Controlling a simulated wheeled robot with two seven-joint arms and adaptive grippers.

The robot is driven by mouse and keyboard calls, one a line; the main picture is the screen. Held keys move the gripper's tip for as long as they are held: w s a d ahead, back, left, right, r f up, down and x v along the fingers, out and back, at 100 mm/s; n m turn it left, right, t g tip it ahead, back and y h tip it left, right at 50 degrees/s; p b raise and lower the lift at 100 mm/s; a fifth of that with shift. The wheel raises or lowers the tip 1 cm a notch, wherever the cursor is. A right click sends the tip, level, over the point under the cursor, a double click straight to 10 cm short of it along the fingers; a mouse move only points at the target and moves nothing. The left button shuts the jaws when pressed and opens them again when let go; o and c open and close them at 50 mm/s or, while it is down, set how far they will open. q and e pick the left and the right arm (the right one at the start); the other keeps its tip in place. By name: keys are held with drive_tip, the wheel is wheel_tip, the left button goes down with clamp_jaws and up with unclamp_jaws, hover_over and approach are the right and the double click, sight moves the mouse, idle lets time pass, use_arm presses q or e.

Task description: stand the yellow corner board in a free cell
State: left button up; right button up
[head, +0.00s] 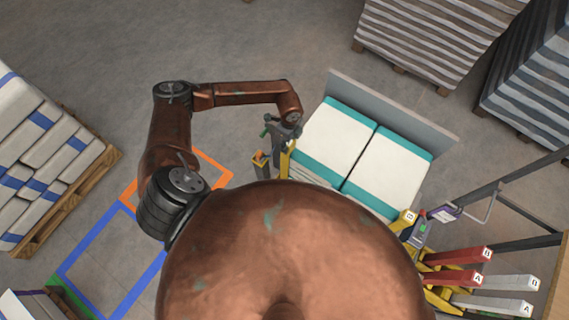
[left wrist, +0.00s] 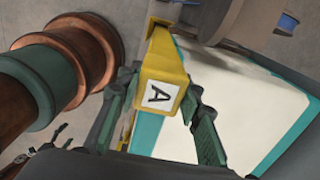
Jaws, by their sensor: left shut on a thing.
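The yellow corner board (head: 285,163) is in my left gripper (head: 283,136), beside the left edge of the sack stack. In the left wrist view its end carries a white label with a black A (left wrist: 160,94), between the two green fingers of the gripper (left wrist: 160,85). The fingers are shut on it. Another yellow board (head: 403,221) with a B label shows at the right. A yellow rack (head: 438,298) at lower right holds red boards (head: 458,257) and white boards (head: 495,307). Its cells are mostly hidden, so I cannot tell which are free.
White sacks with teal bands (head: 335,140) lie in front of a grey panel (head: 390,105). Loaded pallets stand around. Floor at upper left is clear.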

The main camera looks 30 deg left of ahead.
use_arm(q)
wheel_tip(320, 180, up, 11)
drive_tip(key=p, duration=0.8)
drive_tip(key=shift+f, duration=0.2)
wheel_tip(320, 180, up, 8)
drive_tip(key=p, duration=0.5)
idle(0.3)
drive_tip(key=shift+d+f, duration=0.1)
